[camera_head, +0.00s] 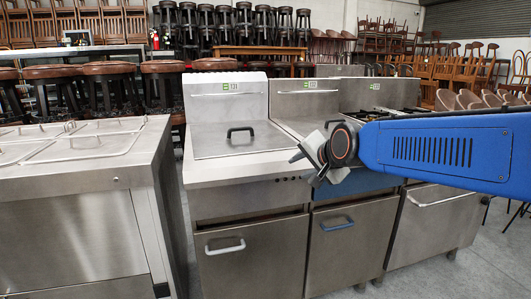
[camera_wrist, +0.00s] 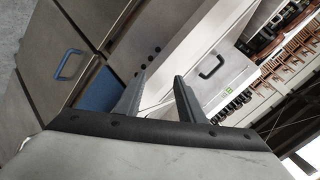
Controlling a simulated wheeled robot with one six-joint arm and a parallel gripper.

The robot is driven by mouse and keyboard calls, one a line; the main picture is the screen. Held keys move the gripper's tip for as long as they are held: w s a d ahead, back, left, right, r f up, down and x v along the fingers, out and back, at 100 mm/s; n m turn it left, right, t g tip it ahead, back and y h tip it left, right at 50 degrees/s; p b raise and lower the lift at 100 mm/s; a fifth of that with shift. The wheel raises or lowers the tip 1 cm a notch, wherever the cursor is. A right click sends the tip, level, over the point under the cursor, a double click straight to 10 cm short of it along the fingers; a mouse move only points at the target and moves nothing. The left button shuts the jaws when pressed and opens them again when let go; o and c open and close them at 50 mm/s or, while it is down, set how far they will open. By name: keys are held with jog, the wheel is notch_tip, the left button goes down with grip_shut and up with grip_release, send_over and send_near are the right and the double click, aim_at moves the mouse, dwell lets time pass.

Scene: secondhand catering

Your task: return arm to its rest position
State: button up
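My blue arm reaches in from the right in the head view. My gripper (camera_head: 312,160) is at its left end, in front of the steel catering units. In the wrist view the two grey fingers of my gripper (camera_wrist: 158,92) stand apart with nothing between them. In the head view the gripper hangs above the front edge of the steel unit (camera_head: 240,170) with the black lid handle. I cannot tell the exact gap between the gripper and the unit.
A steel counter with lidded wells (camera_head: 75,185) stands at the left. A steel cooker (camera_head: 430,225) stands at the right, partly behind my arm. Brown-topped stools (camera_head: 110,75) and stacked chairs fill the back. Grey floor (camera_head: 450,275) is clear at the lower right.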

jog(key=s+d+f+n+g+h, duration=0.1)
jog(key=s+d+f+n+g, duration=0.1)
jog(key=s+d+f, duration=0.4)
jog(key=s+d+f+n+g+h, duration=0.1)
jog(key=s+d+f, duration=0.4)
jog(key=s, duration=1)
jog(key=s+d+f+n+g+h, duration=0.2)
jog(key=s+d+f, duration=0.4)
jog(key=s, duration=0.5)
jog(key=d+n+g, duration=0.1)
jog(key=n, duration=0.1)
jog(key=shift+d+f+n, duration=0.3)
jog(key=shift+f+n, duration=0.05)
jog(key=shift+n, duration=0.05)
